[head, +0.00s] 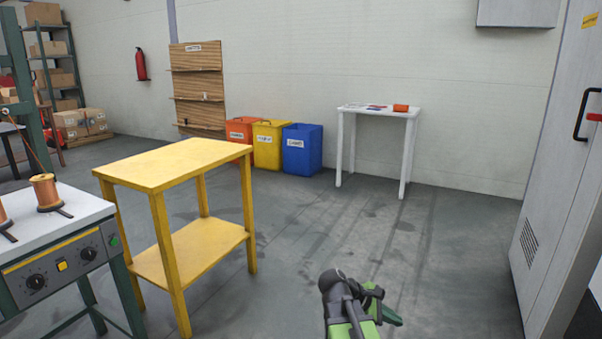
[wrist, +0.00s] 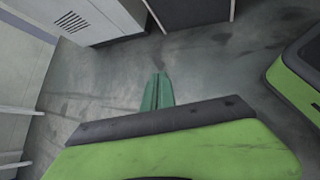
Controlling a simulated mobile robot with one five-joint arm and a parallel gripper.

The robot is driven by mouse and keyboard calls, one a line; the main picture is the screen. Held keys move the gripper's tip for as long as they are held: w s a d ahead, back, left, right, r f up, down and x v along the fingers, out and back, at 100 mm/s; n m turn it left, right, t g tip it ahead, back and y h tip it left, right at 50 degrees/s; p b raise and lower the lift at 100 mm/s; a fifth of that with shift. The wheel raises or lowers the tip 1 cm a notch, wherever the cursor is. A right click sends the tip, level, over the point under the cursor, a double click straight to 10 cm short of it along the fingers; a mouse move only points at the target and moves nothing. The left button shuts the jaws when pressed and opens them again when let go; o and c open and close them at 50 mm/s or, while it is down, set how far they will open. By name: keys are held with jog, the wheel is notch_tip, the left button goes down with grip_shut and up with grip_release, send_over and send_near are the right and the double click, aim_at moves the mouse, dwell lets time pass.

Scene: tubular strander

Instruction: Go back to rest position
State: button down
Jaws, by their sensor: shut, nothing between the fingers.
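My gripper (head: 388,316) shows at the bottom of the head view, low over open grey floor, at the end of my green and black arm. In the wrist view my gripper (wrist: 158,92) has its two green fingers together, pointing at the floor. The fingers are shut with nothing between them. Nothing touches the fingertips in either view.
A yellow two-level table (head: 180,160) stands left of my arm. A white bench with copper spools (head: 45,193) is farther left. A grey cabinet (head: 570,190) stands close at right. Bins (head: 303,150) and a white table (head: 362,111) line the wall. The middle floor is clear.

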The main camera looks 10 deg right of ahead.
jog(key=a+f+m+y, duration=0.2)
jog(key=a+m+y, duration=0.15)
jog(key=a, duration=0.45)
jog(key=a+f+m+t+y+p, duration=0.1)
jog(key=a+f+m+y, duration=0.2)
jog(key=a, duration=0.6)
jog(key=a+f+m+y, duration=0.1)
jog(key=a+m+y, duration=0.35)
jog(key=a, duration=0.35)
notch_tip(320, 180, up, 38)
jog(key=m+p, duration=0.1)
jog(key=p, duration=3.7)
jog(key=shift+h, duration=0.4)
jog(key=shift+f, duration=0.1)
